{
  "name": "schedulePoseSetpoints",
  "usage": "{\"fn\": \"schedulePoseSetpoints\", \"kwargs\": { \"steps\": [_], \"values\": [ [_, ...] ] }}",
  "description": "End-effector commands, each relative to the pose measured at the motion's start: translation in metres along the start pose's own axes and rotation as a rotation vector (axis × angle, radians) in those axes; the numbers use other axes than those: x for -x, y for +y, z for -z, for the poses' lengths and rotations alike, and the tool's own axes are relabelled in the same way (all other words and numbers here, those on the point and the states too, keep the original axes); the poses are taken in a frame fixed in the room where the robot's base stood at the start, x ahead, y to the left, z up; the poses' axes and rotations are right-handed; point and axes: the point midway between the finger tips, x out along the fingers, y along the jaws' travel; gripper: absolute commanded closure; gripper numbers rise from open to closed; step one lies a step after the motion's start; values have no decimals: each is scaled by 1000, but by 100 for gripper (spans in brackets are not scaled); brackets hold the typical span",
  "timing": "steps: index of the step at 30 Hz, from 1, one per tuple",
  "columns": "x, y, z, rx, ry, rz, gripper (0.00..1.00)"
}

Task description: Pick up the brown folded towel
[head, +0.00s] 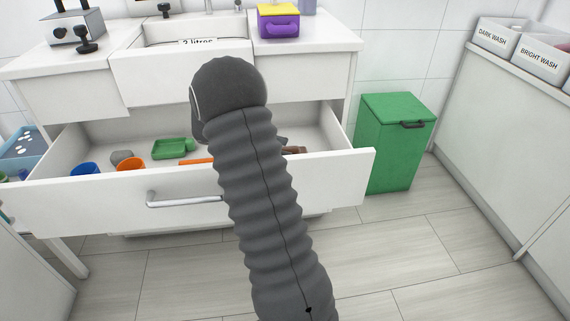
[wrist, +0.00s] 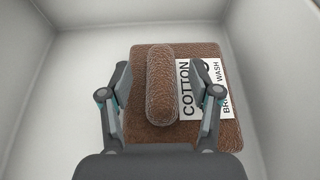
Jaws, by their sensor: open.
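The brown folded towel (wrist: 148,130) lies flat on the bottom of a white drawer in the wrist view. A rounded brown roll (wrist: 161,85) runs along its top, and a white label reading "COTTON" and "WASH" (wrist: 190,104) lies at its right side. My gripper (wrist: 164,84) is open above the towel, with one finger on each side of the roll. I cannot tell whether the fingers touch it. In the head view only a small brown bit of the towel (head: 295,150) shows beside my arm, which hides the gripper and the rest.
The open drawer (head: 100,196) has a raised front and side walls around the towel. It also holds a green tray (head: 172,148), an orange cup (head: 131,163) and a blue cup (head: 85,169). A green bin (head: 395,142) stands to the right. The floor in front is clear.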

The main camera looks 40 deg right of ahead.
Motion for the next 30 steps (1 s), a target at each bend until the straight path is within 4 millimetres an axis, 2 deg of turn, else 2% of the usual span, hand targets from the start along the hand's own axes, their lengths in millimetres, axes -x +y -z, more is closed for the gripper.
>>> {"fn": "schedulePoseSetpoints", "kwargs": {
  "steps": [4,11,12,13,19,20,30],
  "values": [
    [-19,0,0,1,-1,1,38],
    [-22,0,0,1,0,0,38],
    [-22,0,0,1,0,0,40],
    [-22,0,0,1,0,0,48],
    [-22,0,0,0,0,0,98],
    [-22,0,0,0,0,0,100],
    [-22,0,-2,-1,-1,-1,100]
  ]
}}
